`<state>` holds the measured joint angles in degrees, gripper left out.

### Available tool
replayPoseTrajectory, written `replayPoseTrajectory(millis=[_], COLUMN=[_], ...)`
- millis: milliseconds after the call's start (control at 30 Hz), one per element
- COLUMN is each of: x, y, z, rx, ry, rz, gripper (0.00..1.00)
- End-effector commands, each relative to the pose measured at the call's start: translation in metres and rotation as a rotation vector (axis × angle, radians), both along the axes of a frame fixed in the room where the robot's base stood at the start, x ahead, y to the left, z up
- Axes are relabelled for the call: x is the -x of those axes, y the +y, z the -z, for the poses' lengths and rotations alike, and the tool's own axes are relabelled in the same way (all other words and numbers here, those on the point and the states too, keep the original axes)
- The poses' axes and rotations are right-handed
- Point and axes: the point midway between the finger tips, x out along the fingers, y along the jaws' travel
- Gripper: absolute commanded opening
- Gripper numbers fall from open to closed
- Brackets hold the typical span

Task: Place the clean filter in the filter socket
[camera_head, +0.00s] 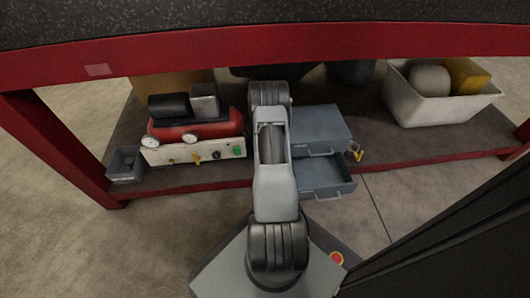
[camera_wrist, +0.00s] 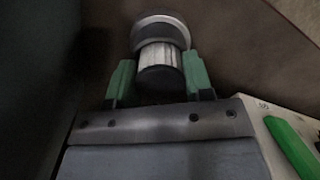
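In the wrist view the filter (camera_wrist: 159,55) has a pale pleated side and a dark round end. My gripper (camera_wrist: 159,68) has a green finger against each side of it, and the fingers look shut on it. A round grey metal rim (camera_wrist: 161,20) sits at the filter's far end; I cannot tell whether it is the socket or part of the filter. In the head view my arm reaches under the table top to the low shelf, and it hides my gripper and the filter.
A red compressor (camera_head: 200,129) with a cream front panel (camera_head: 165,156) stands left of my arm. Its green switch (camera_head: 238,151) also shows in the wrist view (camera_wrist: 292,147). Right of my arm is a grey drawer cabinet (camera_head: 322,125) with an open drawer (camera_head: 328,190). A white bin (camera_head: 440,110) stands further right.

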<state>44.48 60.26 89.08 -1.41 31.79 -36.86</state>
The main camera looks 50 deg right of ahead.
Motion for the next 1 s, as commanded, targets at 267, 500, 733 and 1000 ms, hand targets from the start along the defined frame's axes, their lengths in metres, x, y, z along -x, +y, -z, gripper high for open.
replayPoseTrajectory(millis=[267, 500, 733, 1000], x=[0.000, 0.000, -0.001, -0.001], y=[0.000, 0.000, 0.000, 0.000], z=[0.000, -0.002, -0.035, -0.069], rx=[0.000, 0.000, 0.001, 0.000], ry=[0.000, 0.000, -0.001, 0.000], rz=[0.000, 0.000, 0.000, 0.000], gripper=[0.72, 0.72, 0.72, 0.72])
